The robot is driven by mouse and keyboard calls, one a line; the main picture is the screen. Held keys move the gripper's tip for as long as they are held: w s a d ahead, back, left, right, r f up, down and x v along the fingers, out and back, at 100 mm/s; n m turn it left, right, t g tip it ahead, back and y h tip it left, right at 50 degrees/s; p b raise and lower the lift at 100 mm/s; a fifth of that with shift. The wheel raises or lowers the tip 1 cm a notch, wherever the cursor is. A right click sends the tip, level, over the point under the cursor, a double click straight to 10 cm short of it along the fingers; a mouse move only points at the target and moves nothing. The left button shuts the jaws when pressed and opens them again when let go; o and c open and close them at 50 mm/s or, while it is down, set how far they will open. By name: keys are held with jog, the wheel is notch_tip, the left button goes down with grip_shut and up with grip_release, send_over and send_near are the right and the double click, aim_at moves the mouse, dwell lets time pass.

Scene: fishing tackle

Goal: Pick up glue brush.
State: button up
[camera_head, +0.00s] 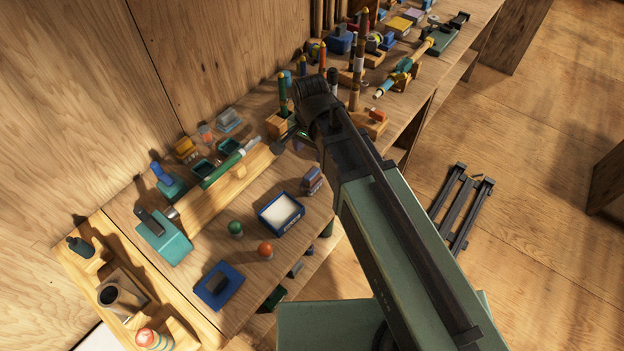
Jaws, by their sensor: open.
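A slim green-handled tool with a pale end (226,167), which may be the glue brush, lies slanted along the top of a long wooden block (215,199) on the bench. I cannot tell for certain that it is the brush. My gripper (285,144) is small and dark at the end of my arm, just right of the tool's pale end. It is open. My arm partly hides it, and I cannot tell its height above the bench or whether it holds clear of the upright green stick behind.
A blue tray with white contents (281,229), a green ball (236,227), an orange ball (265,248) and a blue pad (208,295) are in front. A teal block (165,243) stands left. Upright rods (360,60) crowd behind my arm.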

aim_at(311, 173)
jog(key=shift+m, duration=0.3)
jog(key=shift+f, duration=0.1)
notch_tip(311, 173, down, 11)
jog(key=b, duration=1.1)
jog(key=shift+d, duration=0.1)
jog(key=shift+r, duration=0.2)
grip_shut()
jog(key=shift+r, duration=0.1)
notch_tip(311, 173, up, 20)
jog(key=p, duration=2)
